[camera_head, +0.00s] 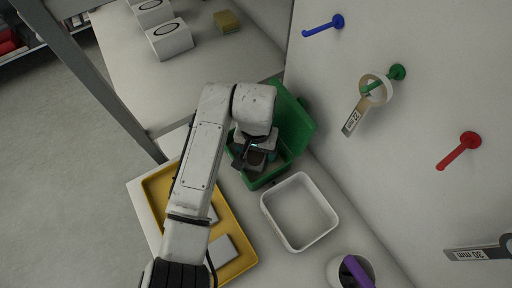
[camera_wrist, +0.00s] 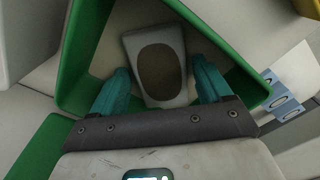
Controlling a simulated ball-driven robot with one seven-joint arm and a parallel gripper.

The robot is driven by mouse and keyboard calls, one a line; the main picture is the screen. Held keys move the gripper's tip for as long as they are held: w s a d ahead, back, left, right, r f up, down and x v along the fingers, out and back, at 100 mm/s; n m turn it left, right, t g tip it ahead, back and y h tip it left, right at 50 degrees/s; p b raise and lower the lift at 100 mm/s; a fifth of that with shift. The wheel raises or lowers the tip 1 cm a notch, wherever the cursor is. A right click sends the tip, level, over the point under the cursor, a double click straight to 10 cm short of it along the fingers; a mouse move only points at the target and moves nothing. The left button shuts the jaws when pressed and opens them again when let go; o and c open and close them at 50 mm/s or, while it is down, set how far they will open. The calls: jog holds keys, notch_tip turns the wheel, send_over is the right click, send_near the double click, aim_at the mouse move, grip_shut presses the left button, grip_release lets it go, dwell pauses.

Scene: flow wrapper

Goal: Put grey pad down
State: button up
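In the wrist view a grey pad (camera_wrist: 132,45) with a dark brown oval on its face lies inside a green bin (camera_wrist: 75,60). My gripper (camera_wrist: 163,75) is open, with one teal finger on each side of the pad; small gaps show between the fingers and the pad. In the head view my gripper (camera_head: 256,156) is down in the green bin (camera_head: 298,120), and the pad is mostly hidden by it. Other light grey pads (camera_head: 222,250) lie in a yellow tray (camera_head: 243,262), partly hidden behind my arm.
An empty white tub (camera_head: 330,232) stands just right of the green bin. A white cup (camera_head: 338,268) with a purple item is at the bottom. White boxes (camera_head: 170,40) and a tan block (camera_head: 228,22) sit at the back. Coloured pegs (camera_head: 462,150) stick out from the wall panel at right.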

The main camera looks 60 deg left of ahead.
aim_at(256, 154)
jog(key=shift+o, duration=0.6)
jog(key=shift+r, duration=0.1)
notch_tip(256, 154, up, 12)
dwell(0.8)
